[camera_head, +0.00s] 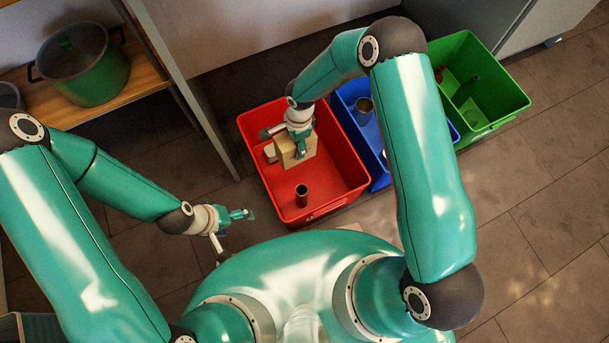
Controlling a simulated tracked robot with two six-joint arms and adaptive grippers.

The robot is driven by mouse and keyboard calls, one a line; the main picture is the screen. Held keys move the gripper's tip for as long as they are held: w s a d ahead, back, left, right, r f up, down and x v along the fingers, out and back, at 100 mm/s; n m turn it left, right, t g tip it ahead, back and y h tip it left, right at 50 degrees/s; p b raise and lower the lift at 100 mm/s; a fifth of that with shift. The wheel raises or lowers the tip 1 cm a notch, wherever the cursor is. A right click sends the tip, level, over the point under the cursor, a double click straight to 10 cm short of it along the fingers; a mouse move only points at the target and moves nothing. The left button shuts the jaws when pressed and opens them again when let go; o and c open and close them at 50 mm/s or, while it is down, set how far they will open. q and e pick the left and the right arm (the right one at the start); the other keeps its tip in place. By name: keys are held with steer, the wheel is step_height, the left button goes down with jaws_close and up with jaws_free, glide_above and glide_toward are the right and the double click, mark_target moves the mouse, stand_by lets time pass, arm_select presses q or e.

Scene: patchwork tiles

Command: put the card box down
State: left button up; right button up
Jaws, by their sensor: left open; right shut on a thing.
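The card box (284,152) is a small tan box held inside the outline of the red crate (337,198). My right gripper (300,150) is shut on the card box. I cannot tell whether the box touches the crate floor. My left gripper (234,229) is open and empty, above the floor to the left of the red crate and my own body.
The red crate also holds a brown can (301,195) and a small white item (270,153). A blue crate (381,178) with a can (364,109) and a green crate (513,99) with a bottle (466,90) stand to the right. A green pot (97,85) sits on a wooden shelf.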

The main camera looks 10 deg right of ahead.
steer(key=shift+m, duration=0.6)
steer(key=f+b, duration=0.7)
steer(key=f, duration=1.7)
steer(key=shift+s+b, duration=0.2)
steer(key=shift+b, duration=0.1)
steer(key=o, duration=1)
steer(key=shift+c, duration=0.2)
arm_select(q)
step_height(320, 180, down, 9)
steer(key=shift+r, duration=0.15)
arm_select(e)
steer(key=shift+r, duration=0.1)
arm_select(q)
step_height(320, 180, up, 4)
steer(key=p, duration=0.4)
arm_select(e)
steer(key=r, duration=0.4)
steer(key=d+r, duration=0.1)
steer(key=r, duration=0.6)
steer(key=shift+w+d+r, duration=0.15)
steer(key=shift+d+r, duration=0.05)
steer(key=shift+r, duration=0.2)
